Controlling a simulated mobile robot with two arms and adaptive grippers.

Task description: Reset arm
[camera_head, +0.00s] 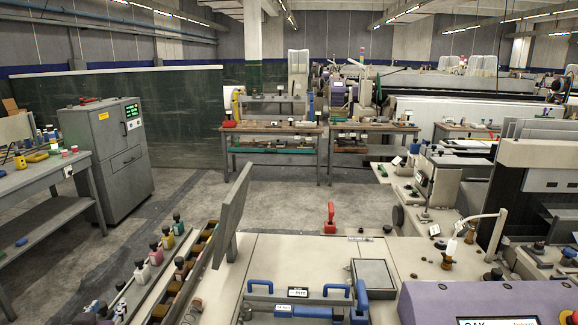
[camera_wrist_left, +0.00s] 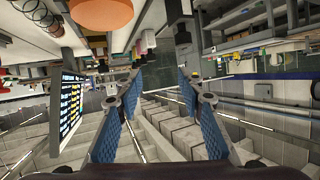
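My left gripper (camera_wrist_left: 158,80) shows in the left wrist view. Its two fingers with blue textured pads stand apart, and nothing is between them. The room appears upside down in that view, with ceiling lights low in the picture. A lit screen with coloured text (camera_wrist_left: 71,105) is to the left of the fingers, apart from them. I cannot clearly make out either gripper in the head view. My right gripper is not in view.
A loom surface (camera_head: 325,258) with blue handles (camera_head: 305,311) and a tilted grey panel (camera_head: 235,210) fills the near middle. A grey cabinet (camera_head: 112,150) and side table (camera_head: 45,178) stand left. Workbenches (camera_head: 270,128) are at the back. The floor (camera_head: 270,195) between is clear.

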